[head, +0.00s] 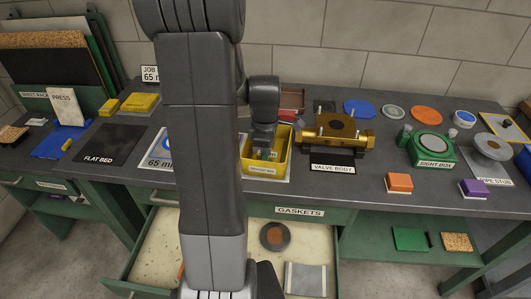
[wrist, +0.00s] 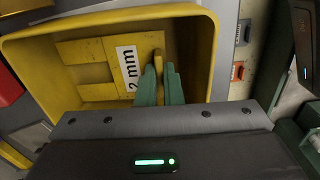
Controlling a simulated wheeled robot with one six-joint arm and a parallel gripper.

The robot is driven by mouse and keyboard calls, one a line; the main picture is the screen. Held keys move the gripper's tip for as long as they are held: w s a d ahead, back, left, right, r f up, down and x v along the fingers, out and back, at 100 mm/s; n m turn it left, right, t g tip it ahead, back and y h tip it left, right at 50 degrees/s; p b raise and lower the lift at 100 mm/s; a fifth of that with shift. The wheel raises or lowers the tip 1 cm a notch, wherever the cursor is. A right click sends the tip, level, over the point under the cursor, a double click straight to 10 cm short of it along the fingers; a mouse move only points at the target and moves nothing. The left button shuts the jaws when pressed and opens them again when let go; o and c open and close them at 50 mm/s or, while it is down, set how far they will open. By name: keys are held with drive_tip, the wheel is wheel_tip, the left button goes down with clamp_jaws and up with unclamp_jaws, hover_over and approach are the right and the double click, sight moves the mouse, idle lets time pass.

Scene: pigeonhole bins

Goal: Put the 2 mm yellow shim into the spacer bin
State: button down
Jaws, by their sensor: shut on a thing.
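The spacer bin (head: 284,160) is an open yellow box left of the valve body in the head view. In the wrist view its yellow walls (wrist: 196,45) surround my fingers. My gripper (wrist: 158,78) has green fingers shut on the 2 mm yellow shim (wrist: 158,60), whose upright part shows between the fingertips. A white "2 mm" label (wrist: 127,68) shows just left of the fingers. In the head view my gripper (head: 264,153) points down inside the bin's opening. Whether the shim touches the bin floor cannot be told.
The brass valve body (head: 340,130) stands close to the bin's right. An open gaskets drawer (head: 240,225) lies below the bench front. Yellow blocks (head: 140,103) sit on the left side of the bench.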

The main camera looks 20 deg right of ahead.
drive_tip(key=shift+f, duration=0.15)
idle(0.3)
drive_tip(key=shift+f+b, duration=0.3)
drive_tip(key=shift+f, duration=0.25)
idle(0.5)
drive_tip(key=c, duration=1.5)
unclamp_jaws()
drive_tip(key=shift+r, duration=0.1)
wheel_tip(320, 180, up, 12)
drive_tip(key=p, duration=0.9)
drive_tip(key=shift+f, duration=0.2)
wheel_tip(320, 180, down, 8)
drive_tip(key=b, duration=0.6)
drive_tip(key=shift+r, duration=0.2)
